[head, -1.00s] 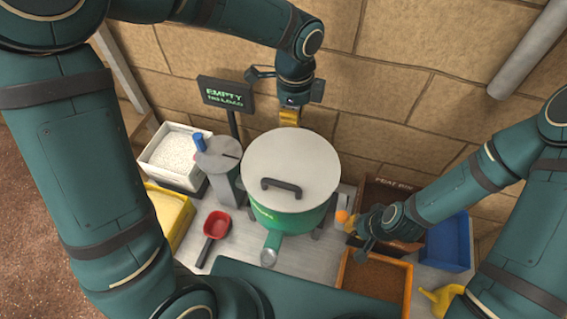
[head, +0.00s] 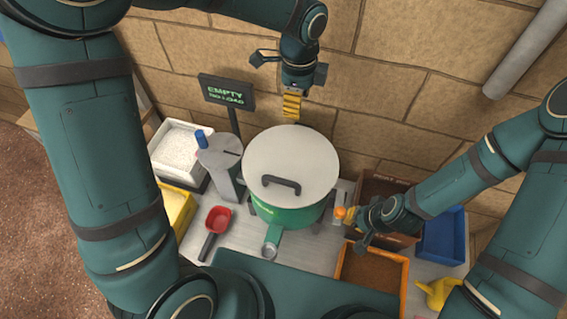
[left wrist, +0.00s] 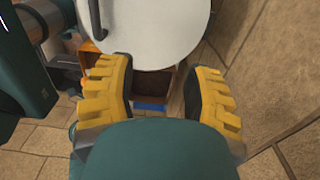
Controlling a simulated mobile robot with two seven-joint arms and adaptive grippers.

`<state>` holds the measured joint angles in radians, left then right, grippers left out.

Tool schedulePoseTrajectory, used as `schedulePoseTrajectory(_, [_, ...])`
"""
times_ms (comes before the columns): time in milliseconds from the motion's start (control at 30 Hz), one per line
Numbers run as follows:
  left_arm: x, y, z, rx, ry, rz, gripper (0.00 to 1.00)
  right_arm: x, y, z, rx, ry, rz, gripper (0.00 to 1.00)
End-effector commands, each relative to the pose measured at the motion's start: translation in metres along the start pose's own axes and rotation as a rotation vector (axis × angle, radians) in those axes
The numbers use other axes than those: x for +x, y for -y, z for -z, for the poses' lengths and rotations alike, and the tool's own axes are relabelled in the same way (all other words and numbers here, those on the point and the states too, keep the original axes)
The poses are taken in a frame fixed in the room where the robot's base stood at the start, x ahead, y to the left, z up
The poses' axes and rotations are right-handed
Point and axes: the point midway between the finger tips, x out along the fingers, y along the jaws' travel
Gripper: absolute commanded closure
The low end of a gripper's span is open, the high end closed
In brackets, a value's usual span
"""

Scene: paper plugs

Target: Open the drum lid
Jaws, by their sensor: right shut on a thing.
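The drum (head: 285,214) is green and stands in the middle of the bench. Its round pale grey lid (head: 285,155) lies flat on top and is shut, with a dark bar handle (head: 281,186) near the front. The lid (left wrist: 155,25) and handle (left wrist: 97,18) also show in the left wrist view. My left gripper (head: 292,105) hangs behind the drum, near the lid's back edge, its fingers (left wrist: 165,95) apart with nothing between them. My right gripper (head: 358,215) is shut on an orange knob (head: 341,212) just right of the drum.
A sign reading EMPTY (head: 226,92) stands behind left, near the wall. An orange tray (head: 372,270) and blue bin (head: 445,237) lie right.

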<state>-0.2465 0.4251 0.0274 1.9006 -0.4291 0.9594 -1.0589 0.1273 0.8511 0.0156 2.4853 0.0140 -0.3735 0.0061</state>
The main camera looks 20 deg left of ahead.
Motion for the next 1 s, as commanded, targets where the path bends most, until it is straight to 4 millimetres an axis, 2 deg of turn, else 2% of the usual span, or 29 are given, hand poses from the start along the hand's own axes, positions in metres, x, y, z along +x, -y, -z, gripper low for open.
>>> schedulePoseTrajectory(467, [-0.003,0.000,0.000,0.000,0.000,0.001,0.50,0.000,0.000,0.000,0.000,0.000,0.000,1.00])
schedulePoseTrajectory(1000, [-0.050,0.000,0.000,0.001,0.000,0.003,0.50,0.000,0.000,0.000,0.000,0.000,0.000,1.00])
